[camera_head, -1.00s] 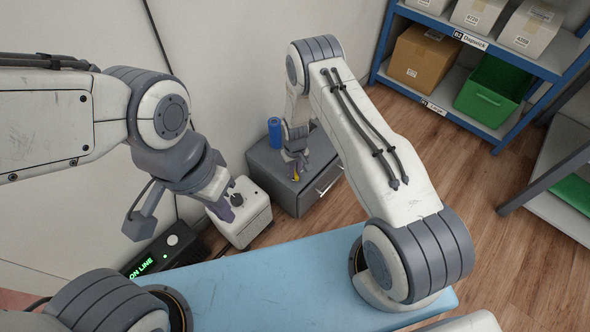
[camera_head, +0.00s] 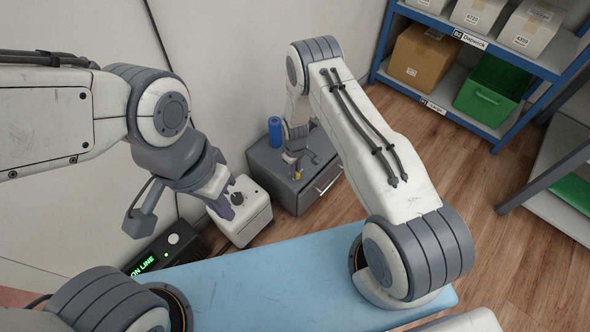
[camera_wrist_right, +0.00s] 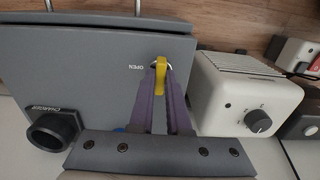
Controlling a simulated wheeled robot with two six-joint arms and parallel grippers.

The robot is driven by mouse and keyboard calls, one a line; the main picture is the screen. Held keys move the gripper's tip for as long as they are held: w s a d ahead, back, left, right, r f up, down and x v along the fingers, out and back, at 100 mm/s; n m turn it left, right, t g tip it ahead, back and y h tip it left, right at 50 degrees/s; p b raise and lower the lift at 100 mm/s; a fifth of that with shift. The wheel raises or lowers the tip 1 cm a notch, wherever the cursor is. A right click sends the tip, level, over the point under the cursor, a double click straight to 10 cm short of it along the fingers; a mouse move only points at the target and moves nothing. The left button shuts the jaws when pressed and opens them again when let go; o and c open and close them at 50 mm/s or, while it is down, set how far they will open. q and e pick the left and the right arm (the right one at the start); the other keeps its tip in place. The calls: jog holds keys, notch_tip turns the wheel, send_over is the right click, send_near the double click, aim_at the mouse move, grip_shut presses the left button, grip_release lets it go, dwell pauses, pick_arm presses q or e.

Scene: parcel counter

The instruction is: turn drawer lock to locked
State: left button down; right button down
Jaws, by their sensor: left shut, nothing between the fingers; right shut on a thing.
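The grey drawer cabinet (camera_head: 262,164) stands by the wall in the head view, with a bar handle (camera_head: 329,186) on its front. Its yellow lock key (camera_wrist_right: 161,76) shows in the wrist view, with the word OPEN printed to its left. My right gripper (camera_head: 296,172) is shut on the key; its purple fingers stand on either side of it in the wrist view. The fingers hide part of the lock, and I cannot tell how far it is turned. My left gripper (camera_head: 230,212) is shut and empty, at the white box with a knob (camera_head: 247,226).
A blue cylinder (camera_head: 275,131) stands on the cabinet. A black display box (camera_head: 160,256) reads ON LINE. A black round part marked CHARGER (camera_wrist_right: 52,130) shows in the wrist view. A blue shelf (camera_head: 460,40) with boxes stands back right.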

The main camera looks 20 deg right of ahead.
jog(key=c, duration=0.9)
grip_release()
notch_tip(320, 180, up, 10)
jog(key=p, duration=0.3)
jog(key=shift+r, duration=0.25)
